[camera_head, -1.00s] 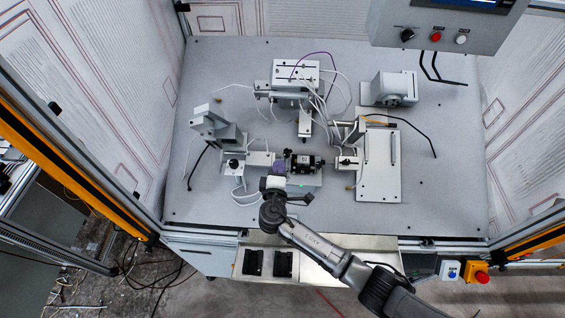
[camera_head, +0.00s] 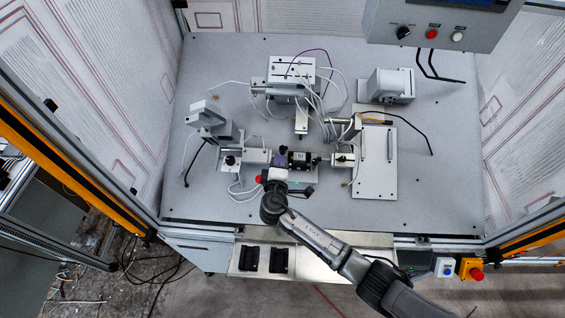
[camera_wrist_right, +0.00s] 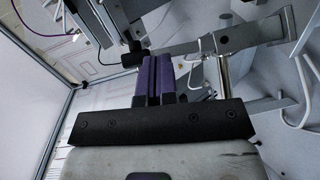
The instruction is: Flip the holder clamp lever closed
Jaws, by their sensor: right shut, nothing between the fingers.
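My right gripper (camera_head: 279,161) reaches in from the front, and its purple fingers are shut with nothing between them. They are beside the left end of the black holder block (camera_head: 302,160) in the head view. In the wrist view the closed fingers (camera_wrist_right: 153,80) point up at a black handle-like part (camera_wrist_right: 135,55) close to their tips; I cannot tell whether they touch. A slotted grey metal bar (camera_wrist_right: 230,38) runs right from near that part. I cannot surely make out the clamp lever or its position. My left gripper is not in view.
A red knob (camera_head: 259,179) is left of my wrist. Grey fixtures stand left (camera_head: 206,118), behind (camera_head: 292,72) and right (camera_head: 374,165), with loose cables among them. A silver tray with two black blocks (camera_head: 249,259) lies at the front. The back right tabletop has free room.

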